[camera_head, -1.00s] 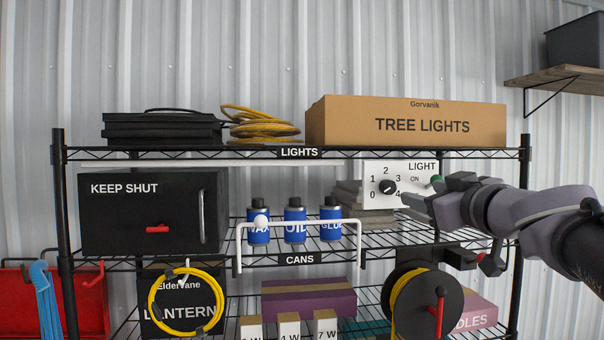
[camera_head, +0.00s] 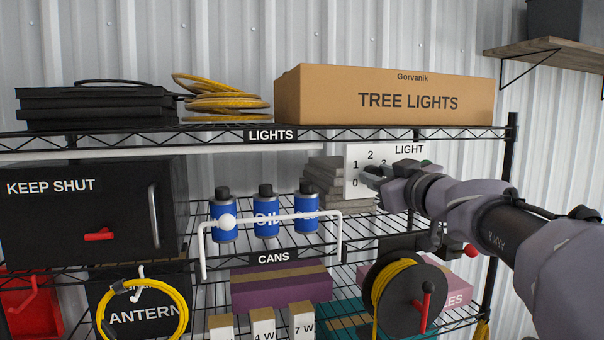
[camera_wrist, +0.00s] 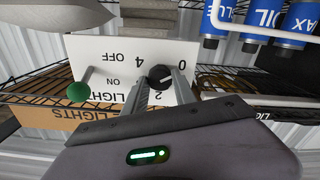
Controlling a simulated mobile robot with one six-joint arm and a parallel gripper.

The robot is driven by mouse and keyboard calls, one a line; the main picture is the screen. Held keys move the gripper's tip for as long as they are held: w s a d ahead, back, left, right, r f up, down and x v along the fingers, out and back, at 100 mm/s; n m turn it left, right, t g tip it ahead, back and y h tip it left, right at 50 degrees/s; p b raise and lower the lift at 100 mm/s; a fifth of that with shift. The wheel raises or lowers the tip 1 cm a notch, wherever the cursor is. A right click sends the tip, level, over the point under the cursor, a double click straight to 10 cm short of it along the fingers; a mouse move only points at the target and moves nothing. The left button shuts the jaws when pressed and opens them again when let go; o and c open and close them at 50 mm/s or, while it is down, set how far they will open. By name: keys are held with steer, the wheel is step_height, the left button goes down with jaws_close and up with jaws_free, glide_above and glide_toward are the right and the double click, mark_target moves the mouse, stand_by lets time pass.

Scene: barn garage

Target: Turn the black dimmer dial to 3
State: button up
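The white LIGHT panel (camera_head: 354,160) stands on the middle shelf at the right. My gripper covers much of it in the head view. In the wrist view the panel (camera_wrist: 110,53) appears upside down, with 0, 4 and 2 readable. The black dimmer dial (camera_wrist: 158,75) sits between the tips of my gripper (camera_wrist: 161,79). The fingers are apart, one on each side of the dial, with small gaps seeming to show. Contact cannot be told. They hide the 1 and 3 in the wrist view. The dial's pointer direction is unclear. In the head view my gripper (camera_head: 371,176) is at the panel's front.
A green-tipped switch lever (camera_wrist: 78,91) sticks out of the panel beside one finger. Grey stacked slabs (camera_head: 323,182) stand left of the panel. A white rail (camera_head: 275,217) fronts several blue cans. The TREE LIGHTS box (camera_head: 385,95) is on the shelf above.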

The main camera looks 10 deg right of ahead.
jaws_close()
